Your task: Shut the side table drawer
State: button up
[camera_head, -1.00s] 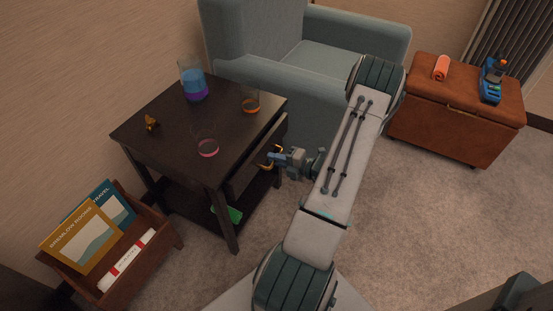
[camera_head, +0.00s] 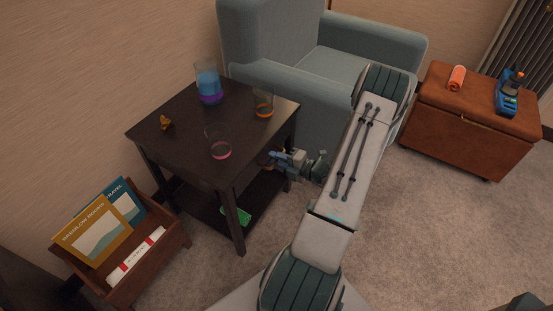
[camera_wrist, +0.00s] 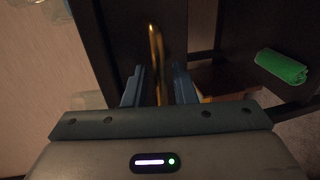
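The dark side table (camera_head: 180,130) stands by the wall at left. Its drawer front (camera_wrist: 118,35) looks flush or nearly flush with the table's front in the head view; a small gap cannot be ruled out. My gripper (camera_head: 276,159) is at the drawer front, and my arm comes in from the right. In the wrist view, the brass handle (camera_wrist: 155,50) runs between the two fingers of my gripper (camera_wrist: 158,80). The fingers stand apart, with a gap seen beside the handle. The handle is mostly hidden in the head view.
Several glasses, one a tall blue-purple one (camera_head: 208,85), stand on the tabletop. A green item (camera_head: 238,215) lies on the lower shelf. A magazine rack (camera_head: 150,265) stands at front left. A blue-grey armchair (camera_head: 290,75) is behind the table. Carpet at right is clear.

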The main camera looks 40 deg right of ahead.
jog(key=p+v, duration=0.2)
jog(key=v, duration=1.1)
jog(key=shift+p, duration=0.35)
jog(key=shift+s, duration=0.1)
jog(key=w+a+r+n+g+y+p, duration=0.1)
jog(key=a+r+n+g+y+p, duration=0.1)
jog(key=a+r+n+g+p, duration=0.75)
jog(key=w+a+r+n+g+y+p, duration=0.15)
jog(key=a+r+n+g, duration=0.25)
jog(key=a+r+n, duration=1.05)
jog(key=s+a+r+n+h+p, duration=0.2)
jog(key=r+n+h+p, duration=0.1)
jog(key=r+n, duration=0.5)
jog(key=s+a+r+n+t+h+p, duration=0.1)
jog(key=s+r+n+h+p, duration=0.2)
jog(key=r+n, duration=0.6)
jog(key=s+a+r+n+h+p, duration=0.2)
jog(key=r+n+h+p, duration=0.1)
jog(key=r+n+p, duration=0.3)
notch_tip(320, 180, up, 4)
jog(key=shift+a+r+n+t, duration=0.15)
jog(key=shift+a+n+t, duration=0.2)
jog(key=shift+n, duration=0.85)
jog(key=shift+s+d+h, duration=0.1)
jog(key=shift+d+h, duration=0.05)
jog(key=shift+h, duration=0.1)
